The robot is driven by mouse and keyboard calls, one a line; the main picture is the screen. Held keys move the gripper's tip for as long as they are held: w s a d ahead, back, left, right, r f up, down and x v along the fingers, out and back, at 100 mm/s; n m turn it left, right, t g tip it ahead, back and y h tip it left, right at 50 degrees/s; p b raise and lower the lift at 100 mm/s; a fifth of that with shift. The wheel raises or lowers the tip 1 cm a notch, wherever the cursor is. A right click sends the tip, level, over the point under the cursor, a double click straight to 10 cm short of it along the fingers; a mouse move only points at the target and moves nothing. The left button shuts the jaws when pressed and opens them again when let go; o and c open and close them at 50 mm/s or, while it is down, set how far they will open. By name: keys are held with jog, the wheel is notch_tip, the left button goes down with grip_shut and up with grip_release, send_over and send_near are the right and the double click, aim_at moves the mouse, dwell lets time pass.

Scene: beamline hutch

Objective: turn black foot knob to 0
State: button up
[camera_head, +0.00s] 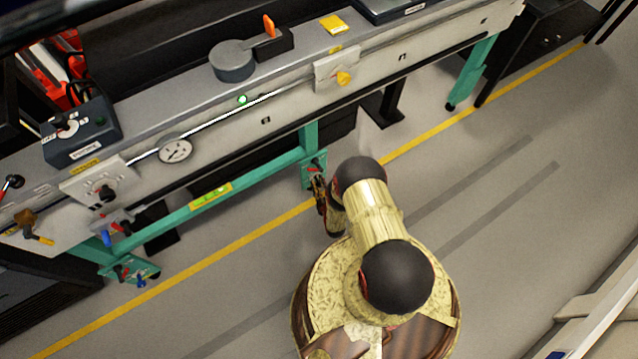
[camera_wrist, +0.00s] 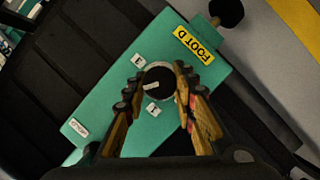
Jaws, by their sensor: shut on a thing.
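The black foot knob (camera_wrist: 158,84) sits on a green foot plate (camera_wrist: 100,112) in the wrist view. It is round, with a pale pointer mark on its face. Small white labels stand around it, but I cannot read them surely. My gripper (camera_wrist: 157,88) has its two fingers on either side of the knob, shut on it. In the head view my gripper (camera_head: 319,190) is at the green foot bracket (camera_head: 313,166) below the bench, where my arm hides part of it and the knob cannot be made out.
A yellow label "FOOT D" (camera_wrist: 194,46) and a black ball-ended part (camera_wrist: 226,12) lie beyond the knob. The floor (camera_head: 470,190) to the right is clear.

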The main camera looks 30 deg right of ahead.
jog(key=n+t+h, duration=0.1)
jog(key=n, duration=0.1)
jog(key=n+h, duration=0.1)
jog(key=n, duration=0.2)
jog(key=shift+a+f+t, duration=0.1)
jog(key=shift+f+t, duration=0.05)
jog(key=shift+t, duration=0.25)
dwell(0.4)
jog(key=o, duration=1.1)
jog(key=shift+c, duration=0.2)
jog(key=shift+o, duration=0.5)
